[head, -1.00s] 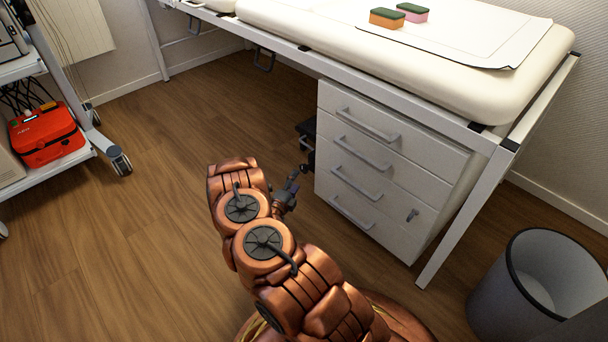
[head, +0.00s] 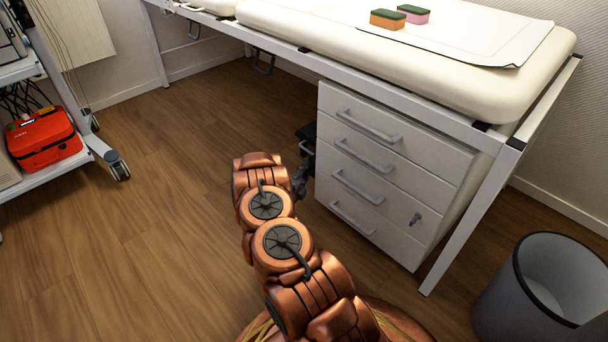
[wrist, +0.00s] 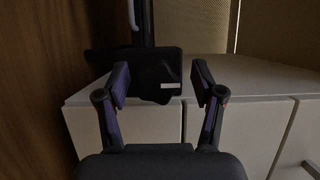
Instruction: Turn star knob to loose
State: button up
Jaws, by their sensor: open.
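In the wrist view, my gripper (wrist: 161,85) is open, with its two fingers spread left and right. Beyond and between the fingertips is a dark block (wrist: 170,62) with a small pale label. A dark, lobed shape at its lower edge may be the star knob (wrist: 154,94), but it is too dark to be sure. I cannot tell whether a finger touches it. In the head view, a dark fitting (head: 307,132) shows beside the drawer cabinet, and my gripper is mostly hidden behind my copper arm.
A white drawer cabinet (head: 385,165) stands under a padded couch (head: 480,85) bearing two sponges (head: 387,19). A couch leg (head: 470,220) and a grey bin (head: 545,280) are at right. A trolley with a red case (head: 45,140) is at left. Open floor (head: 150,230) lies between.

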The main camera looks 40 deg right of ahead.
jog(key=c, duration=1.2)
jog(key=shift+o, duration=0.2)
